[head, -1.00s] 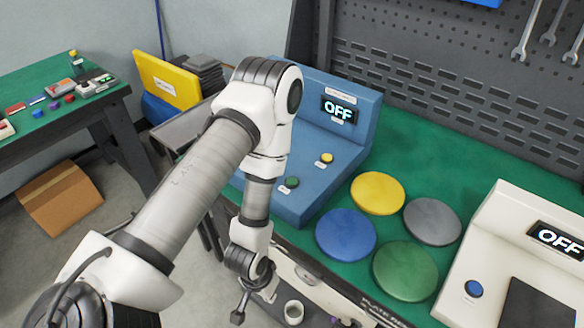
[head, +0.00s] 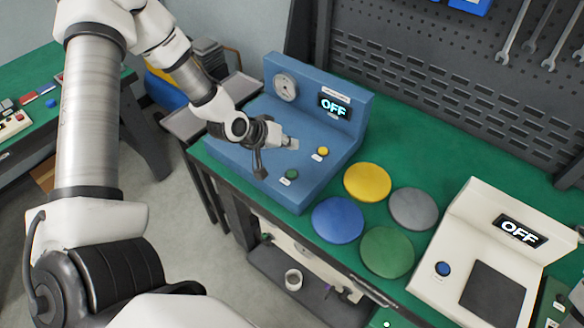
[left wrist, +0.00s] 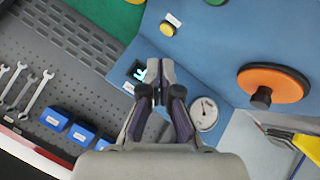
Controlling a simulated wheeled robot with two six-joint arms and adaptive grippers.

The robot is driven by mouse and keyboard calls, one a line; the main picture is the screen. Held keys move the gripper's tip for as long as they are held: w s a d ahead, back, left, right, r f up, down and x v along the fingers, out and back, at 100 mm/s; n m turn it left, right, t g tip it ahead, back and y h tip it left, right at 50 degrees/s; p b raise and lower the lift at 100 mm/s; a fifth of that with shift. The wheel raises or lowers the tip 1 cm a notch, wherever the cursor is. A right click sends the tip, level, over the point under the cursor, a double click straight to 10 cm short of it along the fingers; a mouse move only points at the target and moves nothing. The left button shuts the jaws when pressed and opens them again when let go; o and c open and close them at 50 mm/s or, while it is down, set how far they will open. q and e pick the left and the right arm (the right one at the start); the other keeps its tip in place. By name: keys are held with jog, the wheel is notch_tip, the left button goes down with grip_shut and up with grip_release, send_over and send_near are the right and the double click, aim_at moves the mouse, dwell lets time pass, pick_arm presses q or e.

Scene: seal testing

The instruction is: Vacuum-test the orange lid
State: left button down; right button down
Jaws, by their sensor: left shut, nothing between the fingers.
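The orange lid (left wrist: 275,84) lies on the blue tester (left wrist: 235,35) in the left wrist view, with a dark knob (left wrist: 261,98) over its edge. In the head view the lid is hidden behind my left arm. The blue tester (head: 330,170) has a display (head: 335,106) reading OFF, a gauge (head: 285,87), a green button (head: 292,174) and a yellow button (head: 322,151). My left gripper (head: 291,143) is shut and empty above the tester's top, left of the yellow button. Its closed fingers (left wrist: 153,75) also show in the left wrist view.
Yellow (head: 368,182), grey (head: 413,209), blue (head: 338,220) and green (head: 387,252) discs lie on the green bench right of the tester. A white device (head: 455,240), also reading OFF, stands at right. A pegboard (head: 440,100) with wrenches rises behind.

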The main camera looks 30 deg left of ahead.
aim_at(290, 174)
pick_arm(q)
notch_tip(290, 174, down, 9)
jog(key=b, duration=0.7)
jog(key=shift+b, duration=0.35)
dwell(0.8)
jog(key=shift+f+b, duration=0.35)
jog(key=shift+b, duration=0.05)
jog(key=shift+s+f+b, duration=0.1)
jog(key=shift+f+b, duration=0.25)
dwell(0.4)
dwell(0.3)
jog(key=shift+r+p, duration=0.7)
jog(key=shift+r, duration=0.15)
jog(key=shift+r, duration=0.1)
